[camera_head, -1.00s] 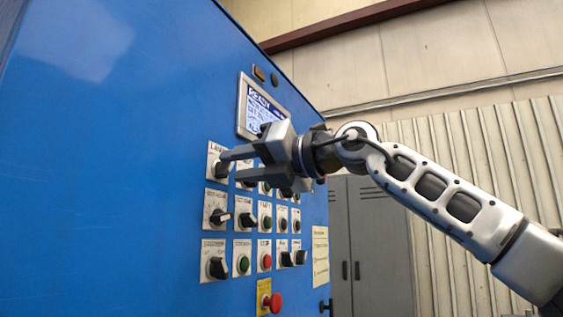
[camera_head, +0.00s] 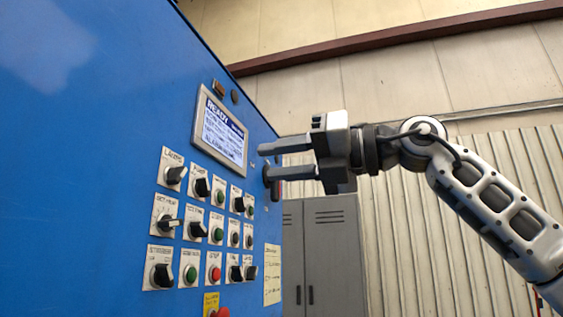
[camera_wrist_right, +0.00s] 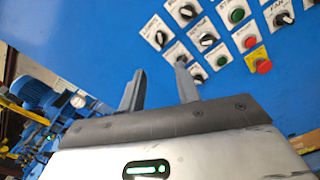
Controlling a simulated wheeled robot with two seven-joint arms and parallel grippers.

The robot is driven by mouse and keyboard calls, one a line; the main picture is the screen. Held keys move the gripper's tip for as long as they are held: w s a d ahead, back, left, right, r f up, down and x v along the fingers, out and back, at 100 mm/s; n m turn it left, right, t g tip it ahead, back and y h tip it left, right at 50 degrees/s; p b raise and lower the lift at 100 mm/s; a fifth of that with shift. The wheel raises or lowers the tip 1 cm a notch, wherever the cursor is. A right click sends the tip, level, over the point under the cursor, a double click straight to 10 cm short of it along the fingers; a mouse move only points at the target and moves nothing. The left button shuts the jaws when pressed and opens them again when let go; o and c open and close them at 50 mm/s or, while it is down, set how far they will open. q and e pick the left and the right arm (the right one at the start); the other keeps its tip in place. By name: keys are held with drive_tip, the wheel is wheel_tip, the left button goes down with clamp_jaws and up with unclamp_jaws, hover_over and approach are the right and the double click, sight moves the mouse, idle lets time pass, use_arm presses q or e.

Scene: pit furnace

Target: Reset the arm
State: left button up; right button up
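My right arm (camera_head: 495,205) comes in from the right in the head view. My right gripper (camera_head: 268,160) is open and empty, its two fingers apart and pointing left toward the blue cabinet (camera_head: 80,130). In the head view it overlaps the area right of the display screen (camera_head: 220,132). In the right wrist view the two fingers (camera_wrist_right: 158,82) stand apart with nothing between them, and the control panel's knobs (camera_wrist_right: 207,40) show beyond them. My left gripper is not in view.
The panel carries several black knobs (camera_head: 176,174), green buttons (camera_head: 218,234) and a red button (camera_head: 214,274). Grey lockers (camera_head: 322,250) stand behind, before a corrugated wall. In the right wrist view, blue machinery (camera_wrist_right: 36,95) and yellow rails lie at the left.

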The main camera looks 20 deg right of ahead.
idle(0.4)
